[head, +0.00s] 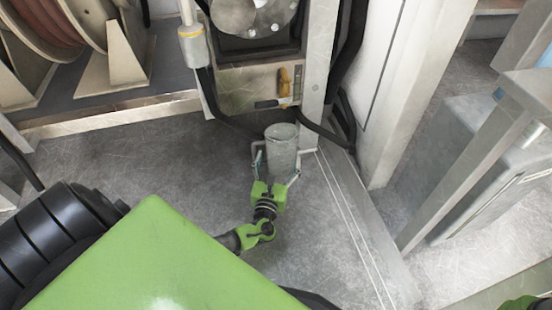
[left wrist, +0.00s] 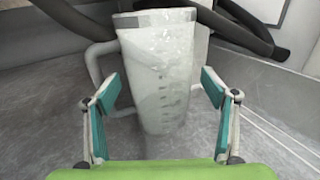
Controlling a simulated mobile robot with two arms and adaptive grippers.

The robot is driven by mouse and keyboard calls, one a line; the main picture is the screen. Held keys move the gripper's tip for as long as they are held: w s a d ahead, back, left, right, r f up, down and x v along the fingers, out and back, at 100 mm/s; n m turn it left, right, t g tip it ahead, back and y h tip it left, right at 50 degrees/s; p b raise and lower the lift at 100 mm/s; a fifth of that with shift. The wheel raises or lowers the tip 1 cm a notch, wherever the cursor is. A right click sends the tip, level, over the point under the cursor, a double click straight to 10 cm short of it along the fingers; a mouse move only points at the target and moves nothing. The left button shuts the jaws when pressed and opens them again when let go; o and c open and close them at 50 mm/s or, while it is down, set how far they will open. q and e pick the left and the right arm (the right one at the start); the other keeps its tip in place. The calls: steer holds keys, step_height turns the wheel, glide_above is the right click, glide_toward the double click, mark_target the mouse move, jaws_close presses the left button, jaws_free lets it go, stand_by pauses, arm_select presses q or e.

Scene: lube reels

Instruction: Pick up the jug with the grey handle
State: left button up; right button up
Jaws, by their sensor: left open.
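The jug (head: 283,145) is a translucent grey-white measuring jug with a grey handle. It stands upright on the metal floor, below the reel cabinet. In the left wrist view the jug (left wrist: 160,75) fills the middle, with its grey handle (left wrist: 103,68) on the left side and dark graduation marks low on its front. My left gripper (head: 275,170) is open at the jug, with one finger on each side of its lower part. In the left wrist view the left gripper's teal pads (left wrist: 159,92) stand apart, with visible gaps to the jug. My right gripper is not clearly in view.
Black hoses (head: 340,140) hang and curl close behind and right of the jug. A cabinet with a yellow lever (head: 284,82) stands just above it. A hose reel (head: 60,35) is at upper left. Bare floor (head: 130,150) lies left of the jug.

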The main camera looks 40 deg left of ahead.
mark_target(279, 157)
arm_select(q)
steer(key=shift+b+x, duration=0.5)
steer(key=shift+x, duration=1)
steer(key=c, duration=1.2)
steer(key=shift+c, duration=0.8)
steer(key=shift+r, duration=0.1)
